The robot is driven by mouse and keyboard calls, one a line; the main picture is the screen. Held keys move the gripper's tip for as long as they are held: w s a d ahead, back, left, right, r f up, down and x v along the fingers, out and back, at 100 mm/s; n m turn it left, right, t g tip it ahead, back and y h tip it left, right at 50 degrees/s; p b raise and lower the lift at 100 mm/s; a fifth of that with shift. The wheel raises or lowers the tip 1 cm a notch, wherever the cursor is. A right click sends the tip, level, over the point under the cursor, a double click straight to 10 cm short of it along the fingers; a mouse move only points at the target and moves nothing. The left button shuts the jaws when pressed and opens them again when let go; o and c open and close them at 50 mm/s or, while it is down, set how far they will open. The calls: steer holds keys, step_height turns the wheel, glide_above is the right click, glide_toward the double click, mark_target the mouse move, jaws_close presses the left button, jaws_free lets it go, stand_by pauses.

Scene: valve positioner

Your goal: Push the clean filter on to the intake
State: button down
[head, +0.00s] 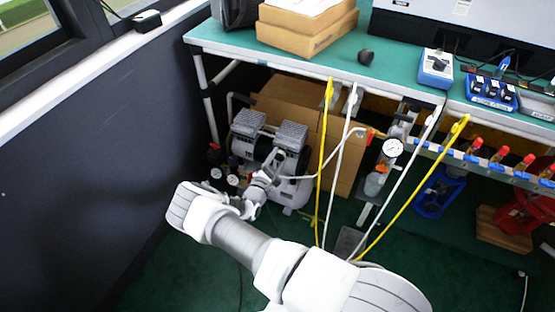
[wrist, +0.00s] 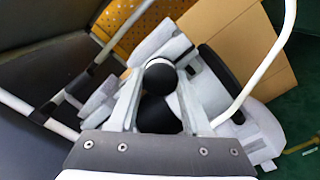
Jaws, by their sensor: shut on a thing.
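The compressor (head: 292,133) stands on the floor under the bench, with two grey ribbed heads on top. My gripper (head: 273,160) reaches in at its front, close below the heads. In the wrist view my gripper (wrist: 160,72) is shut on a round black part with a pale rim, which I take to be the clean filter (wrist: 160,77). A second black rounded shape (wrist: 158,116) shows between the fingers, nearer the palm; I cannot tell what it is. The intake is not clearly visible, and I cannot tell whether the filter touches it.
A white hose (wrist: 272,62) curves close to the right of my gripper. Cardboard boxes (head: 345,160) stand behind the compressor. Yellow (head: 323,150) and white hoses hang from the bench edge (head: 300,72) to the right. A dark wall (head: 90,160) is at left.

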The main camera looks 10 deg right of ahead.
steer(key=shift+w+d, duration=0.1)
steer(key=shift+w, duration=0.05)
steer(key=shift+c, duration=1.4)
jaws_free()
steer(key=p+v, duration=0.4)
steer(key=v, duration=1.3)
steer(key=shift+s, duration=0.2)
steer(key=shift+r, duration=0.15)
